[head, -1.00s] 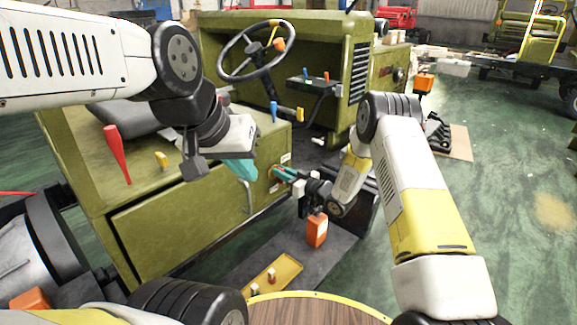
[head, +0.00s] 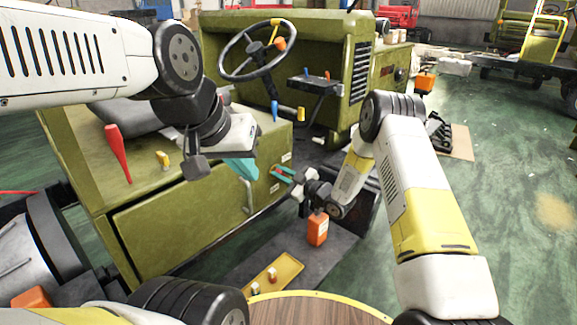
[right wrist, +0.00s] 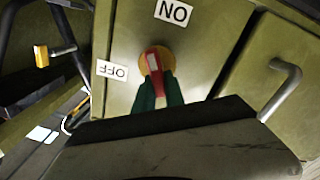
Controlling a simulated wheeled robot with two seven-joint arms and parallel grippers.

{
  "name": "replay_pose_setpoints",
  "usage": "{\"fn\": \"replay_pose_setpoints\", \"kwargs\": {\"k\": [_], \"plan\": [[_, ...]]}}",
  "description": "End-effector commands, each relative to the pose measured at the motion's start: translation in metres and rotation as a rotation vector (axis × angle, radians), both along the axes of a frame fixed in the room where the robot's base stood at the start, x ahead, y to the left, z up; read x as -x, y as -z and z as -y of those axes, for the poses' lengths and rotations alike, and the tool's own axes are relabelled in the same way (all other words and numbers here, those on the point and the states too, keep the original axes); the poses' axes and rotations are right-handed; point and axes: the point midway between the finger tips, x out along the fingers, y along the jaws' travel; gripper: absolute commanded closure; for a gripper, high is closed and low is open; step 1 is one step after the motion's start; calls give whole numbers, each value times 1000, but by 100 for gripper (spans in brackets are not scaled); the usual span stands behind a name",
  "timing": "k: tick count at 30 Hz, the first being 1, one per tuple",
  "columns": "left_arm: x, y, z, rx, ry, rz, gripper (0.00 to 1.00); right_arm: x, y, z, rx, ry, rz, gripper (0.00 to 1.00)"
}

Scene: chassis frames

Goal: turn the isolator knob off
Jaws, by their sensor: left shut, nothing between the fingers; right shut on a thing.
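The isolator knob is a red handle (right wrist: 153,62) on a round yellow plate in the olive panel, seen in the right wrist view. An ON label (right wrist: 173,12) lies above it and an OFF label (right wrist: 112,70) to its left; both appear upside down. My right gripper (right wrist: 157,88) is shut on the knob, one teal finger on each side. Its exact angle is hard to tell. In the head view the right gripper (head: 282,173) is at the panel's right end, covering most of the knob. My left gripper (head: 243,168) is shut and empty above the panel's front.
A metal handle (right wrist: 284,90) sticks out of the panel to the right of the knob in the wrist view. An orange container (head: 317,229) and a yellow tray (head: 290,268) are below.

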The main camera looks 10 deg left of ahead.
Motion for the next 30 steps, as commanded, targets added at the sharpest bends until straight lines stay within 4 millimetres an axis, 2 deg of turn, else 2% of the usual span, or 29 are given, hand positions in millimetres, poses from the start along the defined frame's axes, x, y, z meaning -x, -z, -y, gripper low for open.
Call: {"fn": "replay_pose_setpoints", "kwargs": {"k": [21, 30], "plan": [[0, 0, 0, 0, 0, 0, 100, 7, 10, -4, 373, -1, 562, 100], [0, 0, 0, 0, 0, 0, 100, 8, 14, -5, 499, -1, 752, 100]]}}
